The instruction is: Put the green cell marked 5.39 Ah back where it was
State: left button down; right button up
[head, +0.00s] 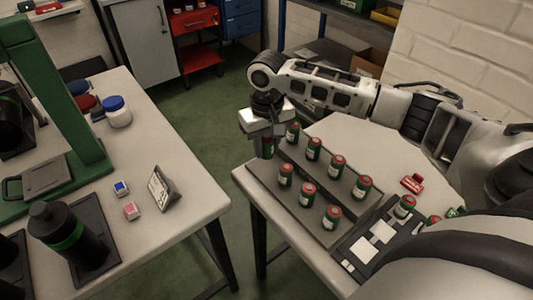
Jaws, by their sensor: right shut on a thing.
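My right gripper (265,138) points down over the far left end of the grey stepped rack (262,180). It is shut on a green cell (267,150), whose lower part shows below the jaws. I cannot tell whether the cell touches the rack. Several other green cells with red tops stand upright in the rack's two rows, such as one in the front row (285,175) and one in the back row (338,164). No marking is readable on any cell. My left gripper is not in view.
A black tray with white cards (374,240), another green cell (404,206) and a red item (412,184) lie right of the rack. A floor gap separates the left table (185,195), which holds a green stand (65,110), a black bottle (62,232) and a small sign (160,188).

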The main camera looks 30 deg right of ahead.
aim_at(266, 165)
jog(key=shift+w+d+f, duration=0.3)
jog(key=shift+w+f, duration=0.2)
jog(key=shift+f, duration=0.15)
jog(key=shift+w+d+f, duration=0.3)
jog(key=shift+w+f, duration=0.15)
jog(key=shift+f, duration=1.6)
jog(key=o, duration=1.1)
jog(key=shift+f, duration=0.15)
notch_tip(266, 165, up, 12)
jog(key=shift+r, duration=0.2)
jog(key=shift+a, duration=0.15)
